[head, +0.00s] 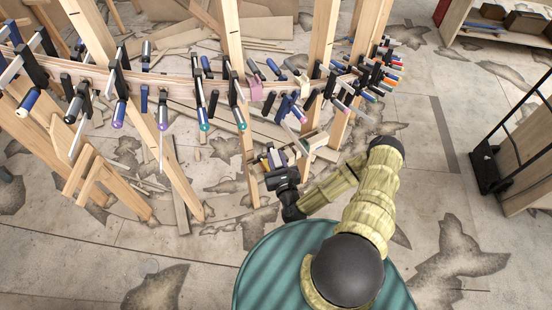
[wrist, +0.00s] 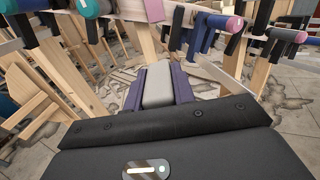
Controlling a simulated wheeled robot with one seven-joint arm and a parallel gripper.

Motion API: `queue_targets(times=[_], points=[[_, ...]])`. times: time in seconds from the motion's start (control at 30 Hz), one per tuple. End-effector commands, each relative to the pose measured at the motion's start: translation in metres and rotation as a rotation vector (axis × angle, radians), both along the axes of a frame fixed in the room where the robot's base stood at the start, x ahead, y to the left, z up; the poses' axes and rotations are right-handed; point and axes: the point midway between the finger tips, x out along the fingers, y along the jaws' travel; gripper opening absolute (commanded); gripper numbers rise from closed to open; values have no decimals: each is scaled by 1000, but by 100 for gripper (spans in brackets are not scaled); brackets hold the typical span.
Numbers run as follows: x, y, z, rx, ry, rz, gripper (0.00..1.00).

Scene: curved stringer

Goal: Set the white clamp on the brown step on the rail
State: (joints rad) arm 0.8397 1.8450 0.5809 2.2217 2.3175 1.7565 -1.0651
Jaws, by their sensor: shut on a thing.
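My gripper (wrist: 158,88) is shut on a pale grey-white block, which I take as part of the white clamp (wrist: 158,84). The block sits between two purple fingers in the wrist view. In the head view my gripper (head: 275,160) is below the curved rail (head: 180,88), near a wooden upright, and the held thing is too small there to make out. The rail carries a pink block (head: 256,90) and a pale block (head: 301,84). I cannot tell which part of the rail is the brown step.
Several clamps with blue, black and orange handles hang along the rail. Wooden uprights (head: 323,40) stand close to my gripper. A hand truck (head: 490,170) and a shelf (head: 500,30) are at the right.

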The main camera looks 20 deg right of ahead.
Motion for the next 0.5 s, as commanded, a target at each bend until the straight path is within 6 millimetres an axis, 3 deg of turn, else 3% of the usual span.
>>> queue_targets(times=[0.5], points=[[5, 1, -18, 3, 4, -8, 0]])
